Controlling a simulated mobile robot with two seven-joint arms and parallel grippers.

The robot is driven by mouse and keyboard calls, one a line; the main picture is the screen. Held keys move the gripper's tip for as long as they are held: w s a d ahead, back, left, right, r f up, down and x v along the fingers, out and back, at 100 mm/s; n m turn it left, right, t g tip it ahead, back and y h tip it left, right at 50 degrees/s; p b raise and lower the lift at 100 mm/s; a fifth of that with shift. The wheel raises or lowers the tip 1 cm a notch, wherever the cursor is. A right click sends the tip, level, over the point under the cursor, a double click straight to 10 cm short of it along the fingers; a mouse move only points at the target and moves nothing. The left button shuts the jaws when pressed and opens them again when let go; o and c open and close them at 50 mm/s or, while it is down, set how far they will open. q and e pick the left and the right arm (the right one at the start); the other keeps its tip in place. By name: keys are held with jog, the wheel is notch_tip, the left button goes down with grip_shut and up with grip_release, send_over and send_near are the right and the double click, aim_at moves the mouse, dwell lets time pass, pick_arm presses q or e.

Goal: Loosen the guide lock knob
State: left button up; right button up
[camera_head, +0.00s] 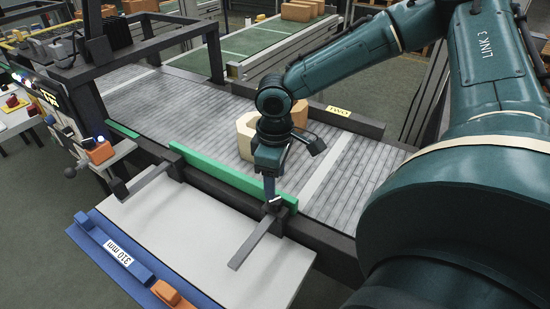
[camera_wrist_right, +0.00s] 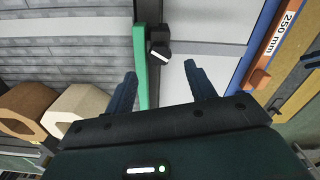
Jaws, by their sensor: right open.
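The guide lock knob (camera_head: 273,205) is small and dark with a white mark. It sits beside the right end of the green guide rail (camera_head: 225,172), by a flat dark bar. In the right wrist view the knob (camera_wrist_right: 159,50) lies between and just beyond my open fingertips, beside the green rail (camera_wrist_right: 140,60). My right gripper (camera_head: 270,186) points down from above the knob. In the wrist view both blue fingers of the gripper (camera_wrist_right: 160,75) are spread with nothing between them; contact with the knob cannot be told. My left gripper is not in view.
A grey roller conveyor (camera_head: 180,110) runs behind the rail, with a cream block (camera_head: 246,130) and a brown block beside my wrist. A white plate (camera_head: 190,235) lies in front. A blue holder (camera_head: 85,240) carries a "310 mm" label. A control panel stands left.

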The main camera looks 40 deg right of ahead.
aim_at(275, 200)
notch_tip(275, 200, down, 6)
jog(key=shift+f, duration=0.1)
jog(key=shift+c, duration=0.2)
jog(key=c, duration=0.9)
